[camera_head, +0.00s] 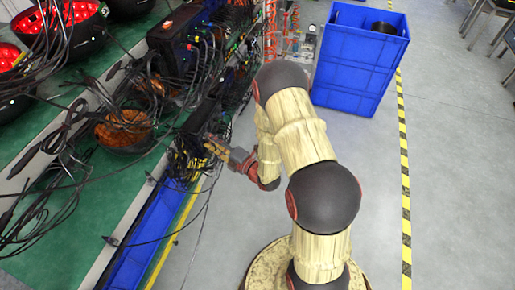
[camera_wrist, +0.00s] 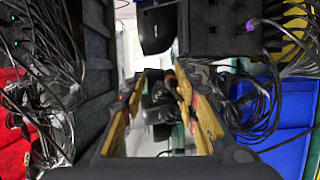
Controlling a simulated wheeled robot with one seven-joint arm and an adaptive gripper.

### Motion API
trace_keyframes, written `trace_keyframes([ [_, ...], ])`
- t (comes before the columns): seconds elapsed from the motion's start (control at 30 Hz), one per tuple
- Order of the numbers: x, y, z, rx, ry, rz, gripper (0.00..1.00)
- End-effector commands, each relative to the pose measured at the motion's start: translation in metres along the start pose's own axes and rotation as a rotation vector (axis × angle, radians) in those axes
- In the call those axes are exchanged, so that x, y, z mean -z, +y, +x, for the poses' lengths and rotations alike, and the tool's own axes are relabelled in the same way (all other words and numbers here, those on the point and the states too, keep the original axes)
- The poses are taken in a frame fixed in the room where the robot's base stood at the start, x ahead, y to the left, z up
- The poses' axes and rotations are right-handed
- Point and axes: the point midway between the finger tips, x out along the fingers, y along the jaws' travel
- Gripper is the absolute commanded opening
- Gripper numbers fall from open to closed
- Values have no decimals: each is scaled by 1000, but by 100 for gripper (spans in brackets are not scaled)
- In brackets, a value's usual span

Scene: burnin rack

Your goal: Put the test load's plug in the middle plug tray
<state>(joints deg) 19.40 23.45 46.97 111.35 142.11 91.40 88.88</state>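My gripper (camera_head: 208,146) reaches left to the cable-filled edge of the rack. In the wrist view its two yellow-and-dark fingers (camera_wrist: 158,80) stand apart with a gap between them. A small dark piece (camera_wrist: 158,112), perhaps a plug or connector, shows between and beyond the fingers, nearer the right one; I see no grip on it. Black boxes with many cables, possibly test loads, stand on the rack (camera_head: 172,45). A long blue tray (camera_head: 150,225) runs along the rack's lower front. Which tray is the middle plug tray, and which plug is the test load's, I cannot tell.
Loose black cables (camera_head: 60,160) hang over the green shelves and around my gripper. The wrist view shows a blue surface (camera_wrist: 285,110) at right and a red one (camera_wrist: 14,150) at left. A large blue crate (camera_head: 358,60) stands behind my arm.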

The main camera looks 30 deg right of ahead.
Motion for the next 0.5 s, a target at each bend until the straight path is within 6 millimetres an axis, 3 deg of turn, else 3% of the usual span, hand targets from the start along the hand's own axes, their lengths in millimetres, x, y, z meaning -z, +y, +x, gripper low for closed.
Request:
trace_keyframes([
  [0.27, 16, -34, -7, 2, 100, 3, 30],
  [0.43, 31, -13, -2, -3, 181, -3, 30],
  [0.5, 21, -18, -8, 4, 157, 5, 30],
])
